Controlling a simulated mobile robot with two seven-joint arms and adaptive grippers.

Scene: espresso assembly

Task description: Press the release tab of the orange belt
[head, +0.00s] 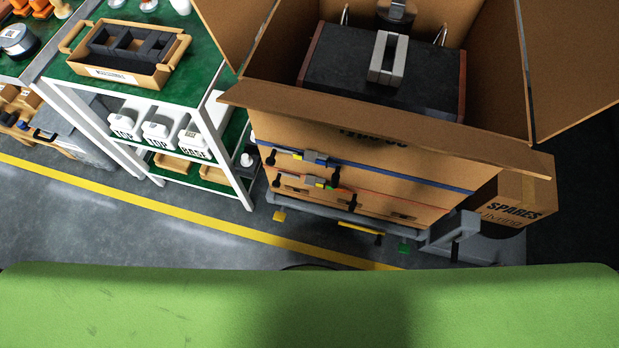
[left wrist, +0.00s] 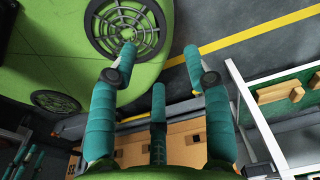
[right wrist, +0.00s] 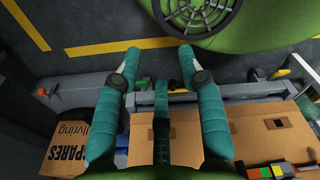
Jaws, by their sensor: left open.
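The orange belt (head: 385,197) runs around the lower part of the large cardboard box (head: 420,168) in the head view. Its buckle (head: 318,181), with small green and red parts, sits on the box front, left of centre; the release tab is too small to make out surely. A coloured buckle part (right wrist: 265,172) also shows at the lower right of the right wrist view. My left gripper (left wrist: 159,58) is open and empty, its teal fingers apart. My right gripper (right wrist: 160,57) is open and empty, clear of the buckle. Neither gripper shows in the head view.
A blue belt (head: 400,173) with its own buckle (head: 315,157) runs just above the orange one. The box flaps stand open around a dark machine (head: 380,75). A spares carton (head: 515,205) stands at the right, a white-framed shelf (head: 225,115) at the left.

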